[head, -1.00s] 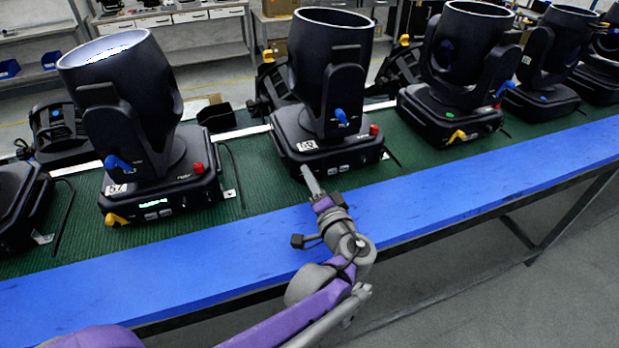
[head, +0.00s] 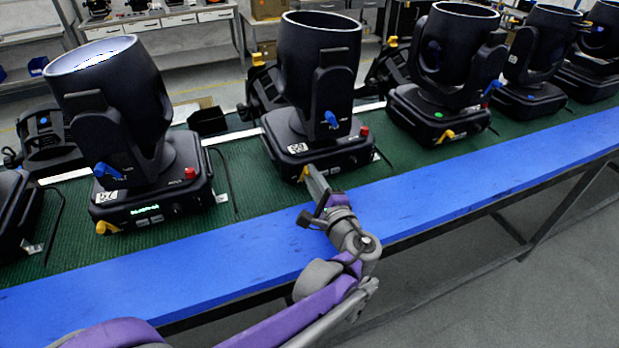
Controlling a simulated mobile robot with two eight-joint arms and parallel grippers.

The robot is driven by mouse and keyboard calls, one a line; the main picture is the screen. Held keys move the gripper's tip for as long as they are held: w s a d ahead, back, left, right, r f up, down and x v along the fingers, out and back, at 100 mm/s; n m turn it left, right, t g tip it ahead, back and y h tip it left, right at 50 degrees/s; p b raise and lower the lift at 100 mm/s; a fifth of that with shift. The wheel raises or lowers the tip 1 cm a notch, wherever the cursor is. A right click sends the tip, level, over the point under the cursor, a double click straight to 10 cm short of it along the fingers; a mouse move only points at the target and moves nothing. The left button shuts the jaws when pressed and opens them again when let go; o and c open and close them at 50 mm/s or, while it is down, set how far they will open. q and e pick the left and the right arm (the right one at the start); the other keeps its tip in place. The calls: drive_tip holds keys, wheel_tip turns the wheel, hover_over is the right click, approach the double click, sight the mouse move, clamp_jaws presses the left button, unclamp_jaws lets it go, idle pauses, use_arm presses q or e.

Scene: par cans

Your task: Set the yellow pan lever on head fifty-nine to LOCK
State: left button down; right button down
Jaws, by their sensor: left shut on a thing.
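Head fifty-nine (head: 318,100) is the black moving head in the middle of the head view, its white number label on the front left of the base. Its yellow pan lever (head: 304,173) shows at the front left lower edge of the base, partly hidden by my fingers. My left gripper (head: 310,174) reaches up to it from the front and is shut on the lever. The lever's exact angle and any LOCK marking are too small to tell. A blue lever (head: 331,119) is on the head's yoke. My right gripper is not in view.
Head fifty-seven (head: 120,120) stands to the left, with its own yellow lever (head: 107,228). Another head (head: 445,70) with a yellow lever (head: 444,137) stands to the right. The blue front board (head: 130,270) of the bench is clear. Black cables lie between the bases.

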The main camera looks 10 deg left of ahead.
use_arm(q)
drive_tip(key=shift+w+d+f+m, duration=0.15)
drive_tip(key=shift+d+m, duration=0.05)
drive_tip(key=shift+m, duration=0.6)
drive_tip(key=c, duration=0.8)
unclamp_jaws()
drive_tip(key=shift+o, duration=0.2)
drive_tip(key=v, duration=1.1)
drive_tip(key=shift+w, duration=0.1)
